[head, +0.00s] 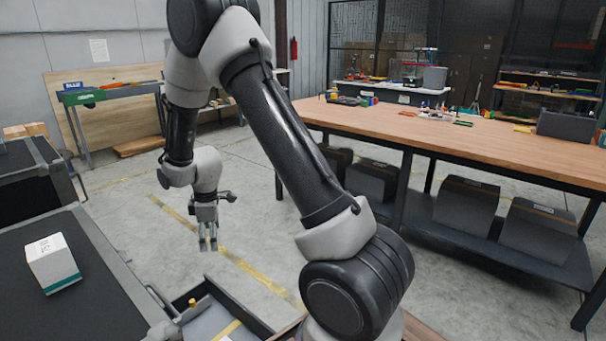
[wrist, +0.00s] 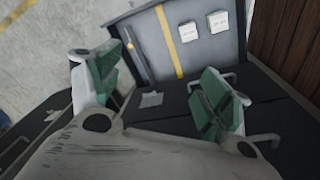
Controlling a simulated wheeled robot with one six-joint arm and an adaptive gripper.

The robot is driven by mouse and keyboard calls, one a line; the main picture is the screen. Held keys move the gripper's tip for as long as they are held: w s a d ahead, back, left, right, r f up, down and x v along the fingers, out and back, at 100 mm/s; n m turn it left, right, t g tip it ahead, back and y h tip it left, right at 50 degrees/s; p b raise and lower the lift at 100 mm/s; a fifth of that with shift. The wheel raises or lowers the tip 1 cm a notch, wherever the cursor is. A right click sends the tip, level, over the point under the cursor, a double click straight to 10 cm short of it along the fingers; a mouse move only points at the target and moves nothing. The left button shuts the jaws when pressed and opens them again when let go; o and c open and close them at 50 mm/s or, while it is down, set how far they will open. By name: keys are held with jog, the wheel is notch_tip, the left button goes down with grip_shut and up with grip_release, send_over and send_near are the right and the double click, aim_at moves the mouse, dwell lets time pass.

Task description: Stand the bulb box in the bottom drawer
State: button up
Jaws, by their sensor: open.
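A white box with a teal band along its base (head: 53,263) stands on the dark cabinet top at the left in the head view. I take it to be the bulb box, but its print is too small to read. An open grey drawer (head: 262,328) juts out at the bottom of the head view. It also shows in the wrist view (wrist: 205,58), with a yellow strip dividing its floor. I cannot tell for certain that it is the bottom drawer. My gripper (head: 208,246) is open and empty, pointing down, apart from the box. Its green-padded fingers (wrist: 158,90) show in the wrist view.
Two small white printed squares (wrist: 188,32) (wrist: 217,22) lie right of the drawer's strip. An orange-yellow item (head: 193,303) is at its left side. The dark cabinet top (head: 40,318) is otherwise clear around the box. A long workbench (head: 440,136) stands at right.

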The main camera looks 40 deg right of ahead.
jog(key=s+d+r+m, duration=0.2)
jog(key=s+r, duration=0.2)
jog(key=r, duration=0.3)
jog(key=s+d+r+m+t, duration=0.1)
jog(key=s+d+r+m, duration=0.15)
jog(key=r, duration=0.35)
jog(key=s+d+r+m, duration=0.1)
jog(key=s+d+r, duration=0.1)
jog(key=s+r, duration=0.35)
jog(key=s+d+r+m, duration=0.2)
jog(key=s+r, duration=0.3)
jog(key=s, duration=0.4)
jog(key=s+d+r+m+t, duration=0.1)
jog(key=s+r+m, duration=0.4)
jog(key=s, duration=0.5)
jog(key=shift+s+d+t, duration=0.2)
jog(key=shift+d+t, duration=0.1)
jog(key=shift+d, duration=0.15)
jog(key=shift+w, duration=0.1)
